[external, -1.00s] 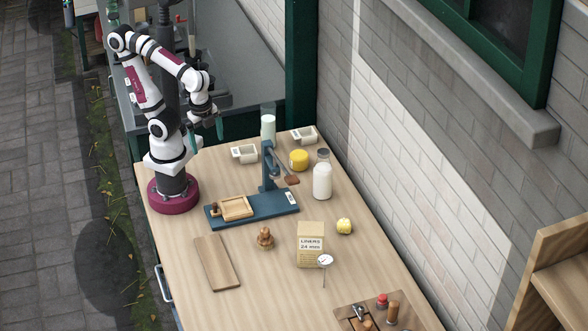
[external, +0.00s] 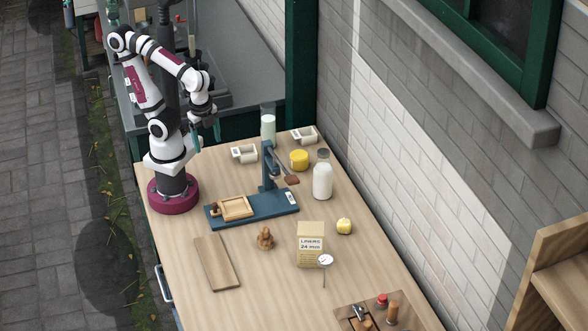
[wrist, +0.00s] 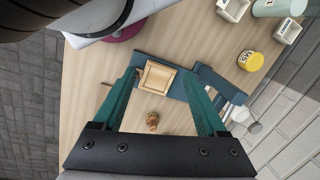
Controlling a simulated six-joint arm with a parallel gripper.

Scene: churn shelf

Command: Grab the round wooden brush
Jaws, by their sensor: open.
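A small brown wooden piece with a rounded shape, which looks like the round brush (external: 265,239), stands on the table in front of the blue press. It also shows in the wrist view (wrist: 152,121), low and left of centre, between my teal fingers. My gripper (external: 207,137) is open and empty, high above the back left of the table and well apart from the brush. In the wrist view my gripper's fingers (wrist: 160,78) are spread wide. The brush's bristles cannot be made out.
The blue press base (external: 272,205) with a square wooden frame (external: 236,208) lies behind the brush. A wooden board (external: 216,262) lies to its left, a paper liners bag (external: 310,245) to its right. A white bottle (external: 322,182) stands further back. Bare table surrounds the brush.

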